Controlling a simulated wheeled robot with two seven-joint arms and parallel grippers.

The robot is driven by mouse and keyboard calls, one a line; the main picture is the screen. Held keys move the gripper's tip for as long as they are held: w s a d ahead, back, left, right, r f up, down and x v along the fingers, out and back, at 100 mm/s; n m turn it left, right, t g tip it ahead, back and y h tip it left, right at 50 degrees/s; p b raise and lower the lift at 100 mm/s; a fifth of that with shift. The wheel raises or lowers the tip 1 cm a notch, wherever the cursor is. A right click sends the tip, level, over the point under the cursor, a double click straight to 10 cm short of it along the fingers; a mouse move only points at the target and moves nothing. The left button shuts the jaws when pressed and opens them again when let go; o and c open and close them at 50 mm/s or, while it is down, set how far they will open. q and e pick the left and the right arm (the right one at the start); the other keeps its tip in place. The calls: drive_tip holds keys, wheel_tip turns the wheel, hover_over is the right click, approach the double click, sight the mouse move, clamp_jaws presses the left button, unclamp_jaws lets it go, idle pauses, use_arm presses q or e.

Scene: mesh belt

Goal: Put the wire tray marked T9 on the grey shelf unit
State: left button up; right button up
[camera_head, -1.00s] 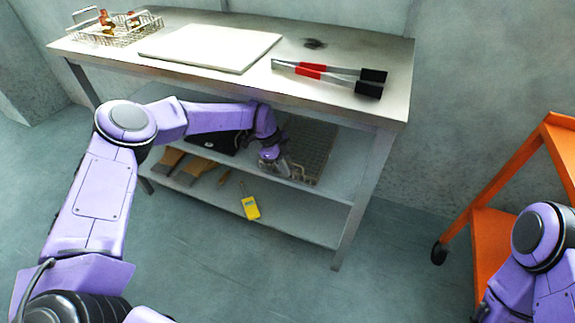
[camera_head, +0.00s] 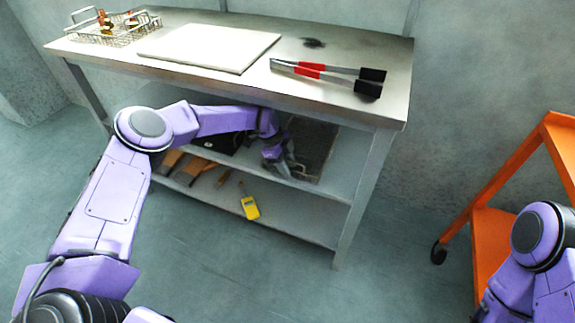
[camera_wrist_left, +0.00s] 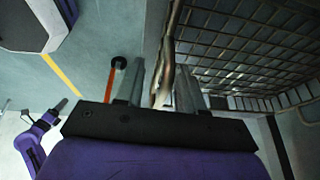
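A dark wire tray (camera_head: 318,148) sits on the middle shelf under the grey bench, and its mesh fills the upper right of the left wrist view (camera_wrist_left: 250,45). No T9 mark is readable. My left gripper (camera_head: 284,165) is at the tray's near left end. In the left wrist view its two fingers (camera_wrist_left: 160,88) stand apart, with the tray's handle (camera_wrist_left: 168,60) between them and a gap beside the left finger. A second wire tray (camera_head: 128,38) holding small items stands on the bench top. My right gripper is outside the head view. No separate grey shelf unit shows.
The bench top (camera_head: 225,87) carries a white board (camera_head: 208,47) and red-and-black tongs (camera_head: 325,75). A black item and brown brushes lie left of my left gripper; a yellow device (camera_head: 250,207) lies on the lower shelf. An orange cart (camera_head: 490,230) stands right, with clear floor between.

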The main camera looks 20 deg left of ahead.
use_arm(q)
drive_tip(key=a, duration=0.8)
drive_tip(key=s+a+r+b, duration=0.1)
drive_tip(key=a, duration=0.3)
drive_tip(key=shift+s+a, duration=0.1)
drive_tip(key=shift+a, duration=0.15)
